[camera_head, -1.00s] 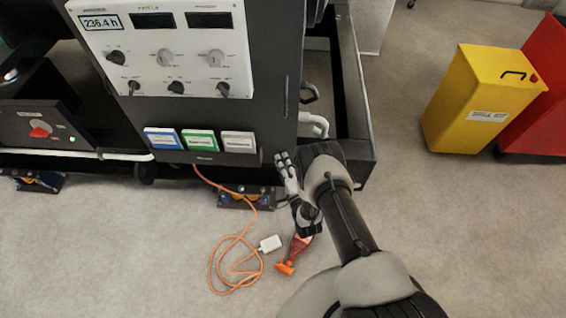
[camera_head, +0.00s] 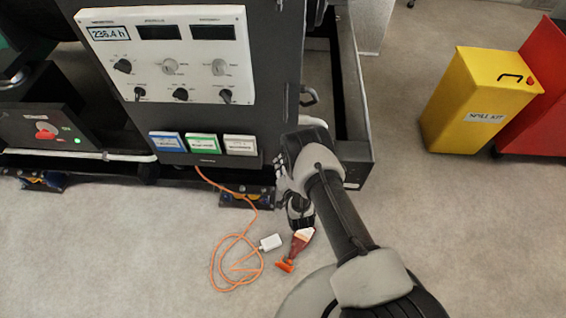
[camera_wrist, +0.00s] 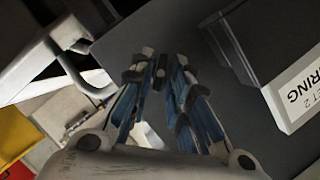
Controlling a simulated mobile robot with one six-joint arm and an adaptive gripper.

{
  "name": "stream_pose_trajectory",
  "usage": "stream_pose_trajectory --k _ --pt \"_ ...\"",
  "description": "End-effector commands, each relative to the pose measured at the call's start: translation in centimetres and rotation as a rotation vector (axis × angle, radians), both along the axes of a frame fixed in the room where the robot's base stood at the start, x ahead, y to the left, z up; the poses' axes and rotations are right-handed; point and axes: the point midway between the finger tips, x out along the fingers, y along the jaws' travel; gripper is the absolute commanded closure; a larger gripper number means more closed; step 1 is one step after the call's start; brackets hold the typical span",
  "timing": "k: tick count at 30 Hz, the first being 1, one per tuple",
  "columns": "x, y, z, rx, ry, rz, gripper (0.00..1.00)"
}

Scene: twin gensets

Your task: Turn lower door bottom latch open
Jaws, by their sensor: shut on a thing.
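My gripper (camera_wrist: 160,68) reaches the dark grey door panel (camera_wrist: 185,40) in the wrist view. Its fingers are closed together on a small dark piece at the panel, which I take to be the bottom latch (camera_wrist: 160,73). The fingertips hide most of it, so I cannot tell its angle. In the head view my gripper (camera_head: 280,168) is at the lower right corner of the dark cabinet (camera_head: 272,100), partly covered by my arm. The latch is hidden there.
Blue, green and white label boxes (camera_head: 240,145) sit left of my gripper. A white pipe (camera_wrist: 70,35) runs close by. A yellow spill kit bin (camera_head: 470,105) stands right, with open floor between.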

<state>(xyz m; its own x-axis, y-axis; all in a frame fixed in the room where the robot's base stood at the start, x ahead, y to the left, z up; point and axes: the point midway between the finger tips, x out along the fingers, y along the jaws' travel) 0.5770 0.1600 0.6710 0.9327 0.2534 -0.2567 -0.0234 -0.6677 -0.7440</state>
Motion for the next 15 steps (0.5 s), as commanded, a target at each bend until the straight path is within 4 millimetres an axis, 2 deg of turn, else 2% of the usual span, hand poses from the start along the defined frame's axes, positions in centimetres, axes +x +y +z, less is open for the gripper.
stream_pose_trajectory --k 15 --pt "0.18 0.58 0.39 -0.481 0.011 0.001 1.0"
